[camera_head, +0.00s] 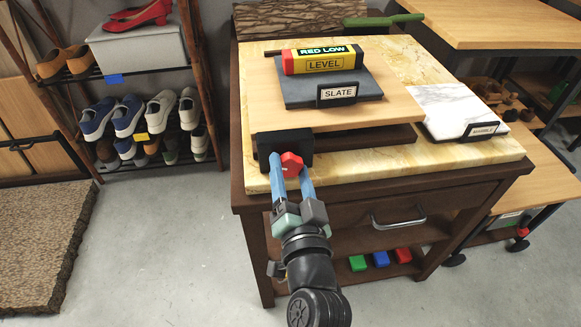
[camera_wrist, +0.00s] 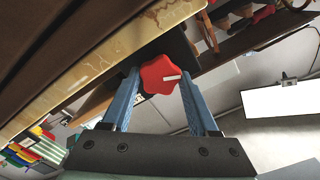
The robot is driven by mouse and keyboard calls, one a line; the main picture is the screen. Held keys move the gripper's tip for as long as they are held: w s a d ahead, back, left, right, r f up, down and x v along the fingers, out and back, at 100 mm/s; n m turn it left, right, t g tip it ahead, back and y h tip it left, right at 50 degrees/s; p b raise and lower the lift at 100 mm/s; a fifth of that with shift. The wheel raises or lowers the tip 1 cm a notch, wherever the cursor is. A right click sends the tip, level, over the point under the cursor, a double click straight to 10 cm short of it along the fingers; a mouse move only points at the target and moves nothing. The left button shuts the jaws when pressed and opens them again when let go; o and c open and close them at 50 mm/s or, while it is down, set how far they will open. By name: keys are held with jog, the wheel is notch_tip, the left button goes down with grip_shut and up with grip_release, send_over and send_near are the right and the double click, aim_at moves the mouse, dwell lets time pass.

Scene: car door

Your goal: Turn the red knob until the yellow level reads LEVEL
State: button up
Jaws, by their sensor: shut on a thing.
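The red knob (camera_head: 291,164) sticks out from a black block at the front left of the table; it also shows in the wrist view (camera_wrist: 159,75), lobed, with a white mark pointing right. My gripper (camera_head: 290,177) is shut on the knob, one blue finger on each side. The yellow level (camera_head: 324,64) lies on a dark slate slab (camera_head: 300,94) on a wooden board.
A black block (camera_head: 268,144) sits behind the knob. A white marble slab (camera_head: 455,108) lies to the right on the stone tabletop (camera_head: 485,150). A drawer handle (camera_head: 398,218) juts from the table's front. A shoe rack stands at the left.

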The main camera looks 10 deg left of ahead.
jog(key=o, duration=1.4)
jog(key=shift+c, duration=0.2)
jog(key=b+v, duration=0.1)
jog(key=v, duration=1.2)
jog(key=shift+w+r, duration=0.1)
jog(key=w+r+n+t, duration=0.3)
jog(key=r, duration=1.1)
jog(key=w+r+n+t, duration=0.2)
jog(key=w+r+t, duration=0.1)
jog(key=r, duration=1)
jog(key=s+d+r+t+h, duration=0.1)
jog(key=s+r+t+h, duration=0.15)
jog(key=r, duration=0.55)
jog(key=s+r+t+h, duration=0.2)
jog(key=s+r, duration=0.2)
jog(key=r, duration=0.4)
notch_tip(320, 180, up, 34)
jog(key=p, duration=3.4)
jog(key=shift+w+f+m+p, duration=0.15)
jog(key=shift+w+m+p, duration=0.15)
jog(key=shift+w+p, duration=0.1)
